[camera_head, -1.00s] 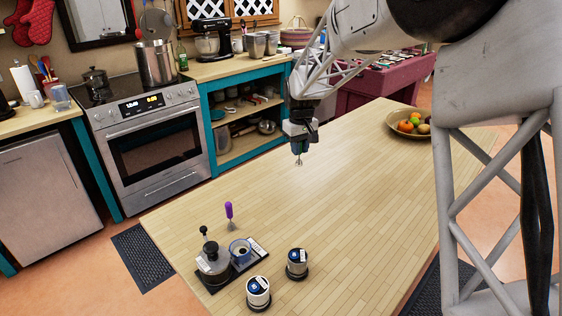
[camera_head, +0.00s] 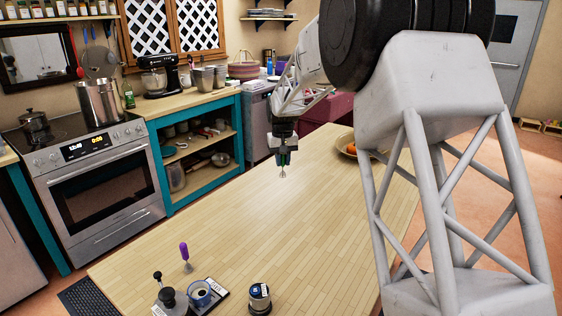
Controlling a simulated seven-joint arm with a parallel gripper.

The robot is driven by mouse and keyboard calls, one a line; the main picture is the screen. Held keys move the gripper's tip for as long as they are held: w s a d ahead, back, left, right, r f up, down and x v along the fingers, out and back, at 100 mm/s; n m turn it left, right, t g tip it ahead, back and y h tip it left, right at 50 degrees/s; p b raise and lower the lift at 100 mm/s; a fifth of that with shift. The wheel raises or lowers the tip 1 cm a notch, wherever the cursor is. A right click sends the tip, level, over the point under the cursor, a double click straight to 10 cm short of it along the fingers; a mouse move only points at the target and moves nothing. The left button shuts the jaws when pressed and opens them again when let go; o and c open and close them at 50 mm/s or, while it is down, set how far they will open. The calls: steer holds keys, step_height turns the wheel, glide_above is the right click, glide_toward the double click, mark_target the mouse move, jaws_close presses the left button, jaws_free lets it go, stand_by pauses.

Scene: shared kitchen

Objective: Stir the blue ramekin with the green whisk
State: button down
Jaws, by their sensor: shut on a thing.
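My gripper (camera_head: 284,156) is above the far middle part of the wooden table (camera_head: 310,215). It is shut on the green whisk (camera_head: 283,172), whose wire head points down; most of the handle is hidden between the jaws.
A purple-handled whisk (camera_head: 184,250) stands upright behind the ramekin. A glass pot with a black knob (camera_head: 168,301) is left of the ramekin, and a labelled canister (camera_head: 259,297) is right. A fruit bowl (camera_head: 346,151) is partly hidden by my arm. The table's middle is clear.

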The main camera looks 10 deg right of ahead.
steer(key=s+a+f+n, duration=0.2)
steer(key=s+a+n, duration=0.3)
steer(key=s+a, duration=0.4)
steer(key=s+a+f+n, duration=0.3)
steer(key=s+a+n, duration=0.3)
steer(key=s, duration=0.9)
steer(key=s+a+f+n, duration=0.3)
steer(key=s+a+n, duration=0.3)
steer(key=s+a, duration=0.6)
steer(key=shift+s, duration=0.45)
steer(key=shift+s+f+n, duration=0.15)
steer(key=shift+f+n, duration=0.7)
steer(key=shift+n, duration=0.05)
steer(key=shift+a, duration=0.25)
